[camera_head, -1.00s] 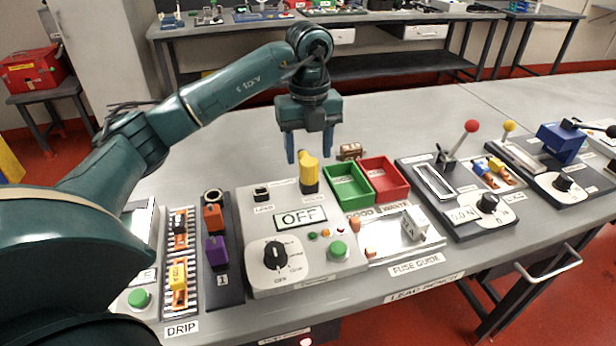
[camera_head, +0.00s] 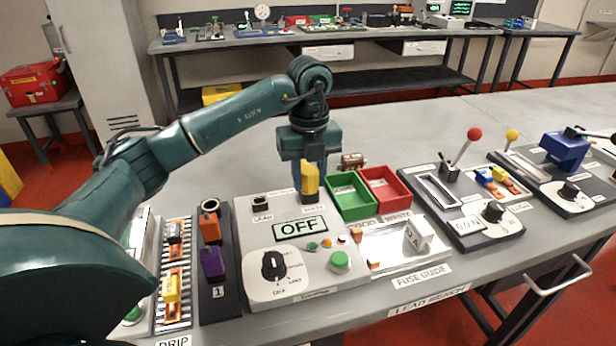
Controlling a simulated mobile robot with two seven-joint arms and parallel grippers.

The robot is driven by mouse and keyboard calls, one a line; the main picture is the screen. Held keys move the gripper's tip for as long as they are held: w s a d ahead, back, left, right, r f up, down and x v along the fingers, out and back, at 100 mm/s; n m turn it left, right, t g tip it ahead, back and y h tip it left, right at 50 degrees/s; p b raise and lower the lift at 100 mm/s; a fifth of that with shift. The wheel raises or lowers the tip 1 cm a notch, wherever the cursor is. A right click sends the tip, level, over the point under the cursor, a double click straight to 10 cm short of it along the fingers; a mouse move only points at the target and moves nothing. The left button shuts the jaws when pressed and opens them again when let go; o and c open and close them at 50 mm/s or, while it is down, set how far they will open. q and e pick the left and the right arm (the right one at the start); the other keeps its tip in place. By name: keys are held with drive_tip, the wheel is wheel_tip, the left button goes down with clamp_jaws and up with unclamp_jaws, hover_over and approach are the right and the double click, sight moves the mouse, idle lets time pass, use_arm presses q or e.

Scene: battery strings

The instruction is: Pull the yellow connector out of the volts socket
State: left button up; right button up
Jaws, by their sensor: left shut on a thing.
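The yellow connector (camera_head: 311,178) stands upright at the back right corner of the grey meter panel (camera_head: 252,232), at the volts socket. The socket itself is hidden beneath the connector, and I cannot tell any gap between them. My left gripper (camera_head: 309,184) points down from above and is shut on the yellow connector, its fingers partly hidden by it. The LEAD socket (camera_head: 261,202) at the panel's back left looks empty. My right gripper is not in view.
The green tray (camera_head: 352,213) and red tray (camera_head: 407,199) lie just right of the connector. Orange and purple plugs (camera_head: 212,263) stand in a dark strip on the left. The fuse guide (camera_head: 395,268) is at front right.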

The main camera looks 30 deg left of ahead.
sight(309, 170)
use_arm(q)
drive_tip(key=c, duration=0.5)
drive_tip(key=shift+o, duration=0.2)
drive_tip(key=shift+r+p, duration=0.35)
drive_tip(key=shift+r+p, duration=0.35)
drive_tip(key=shift+r, duration=0.1)
drive_tip(key=shift+r+p, duration=0.95)
drive_tip(key=shift+r, duration=0.15)
drive_tip(key=shift+r+p, duration=1.95)
drive_tip(key=shift+r, duration=0.5)
